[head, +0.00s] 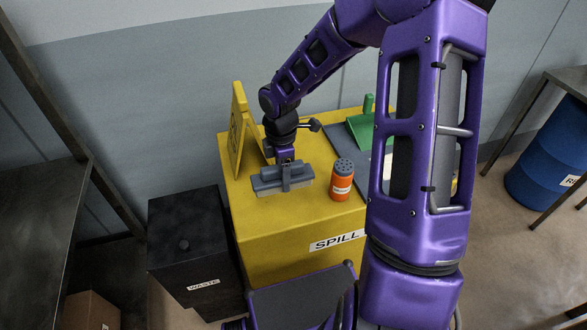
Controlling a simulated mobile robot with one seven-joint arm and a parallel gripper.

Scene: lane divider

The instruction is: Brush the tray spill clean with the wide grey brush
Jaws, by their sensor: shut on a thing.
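The wide grey brush (268,185) is at the left front of the top of a yellow cabinet marked SPILL (272,225). My gripper (286,168) comes down from above and is shut on the middle of the brush. The brush lies level; I cannot tell whether it touches the top or is just above it. A flat grey-blue surface (345,138), perhaps the tray, shows at the right of the cabinet top. My arm hides most of it, and I see no spill.
An orange shaker (342,185) stands close to the right of the brush. A green dustpan (357,130) lies behind it. A yellow sign (236,130) stands at the left edge. A black WASTE bin (185,245) stands left of the cabinet. A blue drum (548,155) is far right.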

